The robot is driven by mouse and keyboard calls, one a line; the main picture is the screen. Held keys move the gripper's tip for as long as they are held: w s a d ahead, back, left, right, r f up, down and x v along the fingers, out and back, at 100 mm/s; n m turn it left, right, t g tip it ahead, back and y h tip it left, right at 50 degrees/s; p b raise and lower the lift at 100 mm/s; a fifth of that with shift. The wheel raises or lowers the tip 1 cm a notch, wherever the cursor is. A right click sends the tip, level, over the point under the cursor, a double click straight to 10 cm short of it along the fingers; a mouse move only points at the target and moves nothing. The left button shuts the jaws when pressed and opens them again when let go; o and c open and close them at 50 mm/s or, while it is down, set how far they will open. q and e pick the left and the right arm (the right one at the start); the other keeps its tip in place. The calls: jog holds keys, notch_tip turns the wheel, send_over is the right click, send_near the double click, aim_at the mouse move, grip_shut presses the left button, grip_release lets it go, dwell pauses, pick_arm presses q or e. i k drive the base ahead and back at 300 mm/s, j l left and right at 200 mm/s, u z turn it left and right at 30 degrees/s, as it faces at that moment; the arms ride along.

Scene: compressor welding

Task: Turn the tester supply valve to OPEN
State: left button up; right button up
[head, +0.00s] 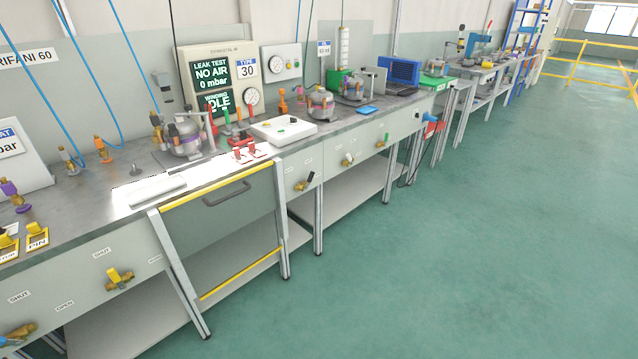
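The tester panel (218,82) stands at the back of the bench and reads "LEAK TEST NO AIR 0 mbar". Several small valves sit on the bench's front panels. One with a black handle (311,177) is right of the grey drawer front. One with a pale handle (348,159) is further right. A yellow-handled valve (119,278) is at the lower left, with SHUT and OPEN labels nearby. I cannot read which is the tester supply valve. Neither gripper is in view.
The long bench (110,197) runs from lower left to upper right. A grey front with yellow-edged frame (222,205) stands out from it. The green floor (430,260) to the right is clear.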

aim_at(312, 173)
jog(key=i+l+u, duration=0.25)
jog(key=i+l, duration=0.25)
jog(key=i, duration=0.25)
jog(key=i+l+u, duration=0.25)
jog(key=i+l, duration=0.35)
jog(key=i, duration=0.15)
